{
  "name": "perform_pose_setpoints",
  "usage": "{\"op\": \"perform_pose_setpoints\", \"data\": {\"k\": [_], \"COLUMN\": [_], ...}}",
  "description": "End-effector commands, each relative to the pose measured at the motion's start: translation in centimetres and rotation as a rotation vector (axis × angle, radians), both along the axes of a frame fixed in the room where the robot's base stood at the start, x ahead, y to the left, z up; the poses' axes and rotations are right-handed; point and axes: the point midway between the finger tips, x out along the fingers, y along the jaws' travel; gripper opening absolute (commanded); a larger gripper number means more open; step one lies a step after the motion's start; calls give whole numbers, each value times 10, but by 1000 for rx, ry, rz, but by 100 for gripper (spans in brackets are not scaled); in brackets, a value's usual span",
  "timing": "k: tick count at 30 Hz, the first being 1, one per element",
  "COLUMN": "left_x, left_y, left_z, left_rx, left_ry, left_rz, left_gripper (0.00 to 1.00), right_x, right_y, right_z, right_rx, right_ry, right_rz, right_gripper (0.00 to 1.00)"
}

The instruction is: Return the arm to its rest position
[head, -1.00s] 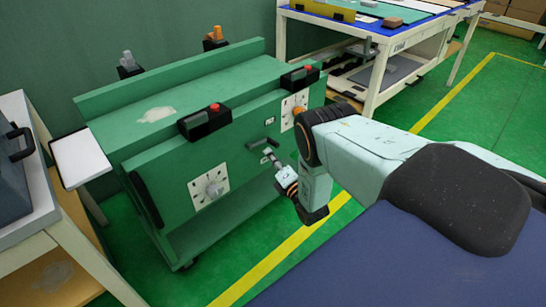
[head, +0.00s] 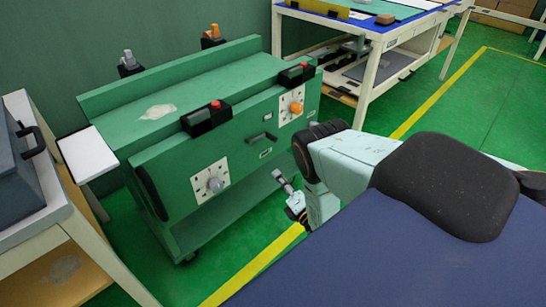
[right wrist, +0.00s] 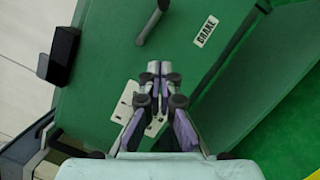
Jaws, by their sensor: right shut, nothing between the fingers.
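My right arm (head: 350,150) comes in from the right in the head view. Its gripper (head: 280,177) hangs low in front of the green cabinet (head: 150,150), apart from it. In the right wrist view the gripper (right wrist: 154,72) has its fingertips together with nothing between them. Beyond them are the cabinet's green front (right wrist: 185,65), a dark handle (right wrist: 151,22) and a label reading BRAKE (right wrist: 206,31). My left gripper is not in view.
The cabinet front has a grey knob (head: 214,184) and an orange knob (head: 296,108). A white-framed table (head: 361,105) stands behind at the right. A workbench (head: 75,235) stands at the left. Green floor (head: 440,135) with yellow lines is open at the right.

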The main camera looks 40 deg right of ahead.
Motion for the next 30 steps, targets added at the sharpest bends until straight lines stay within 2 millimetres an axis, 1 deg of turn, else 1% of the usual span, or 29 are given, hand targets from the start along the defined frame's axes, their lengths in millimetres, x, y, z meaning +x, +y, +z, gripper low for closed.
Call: {"op": "perform_pose_setpoints", "data": {"k": [4,20,23,26,28,29,30], "left_x": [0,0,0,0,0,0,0], "left_y": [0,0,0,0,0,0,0], "left_z": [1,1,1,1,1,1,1], "left_rx": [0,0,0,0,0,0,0], "left_ry": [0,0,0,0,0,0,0], "left_rz": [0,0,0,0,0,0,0], "left_gripper": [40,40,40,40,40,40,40], "right_x": [-5,-5,-5,-5,-12,-18,-28], "right_y": [1,4,3,1,-1,-1,0], "right_z": [0,-1,-1,-12,-30,-40,-55], "right_rx": [0,2,47,183,331,403,500], "right_ry": [-1,-1,-3,26,85,119,168], "right_rz": [0,1,5,7,-13,-29,-57], "right_gripper": [0,0,0,0,0,0,0]}}
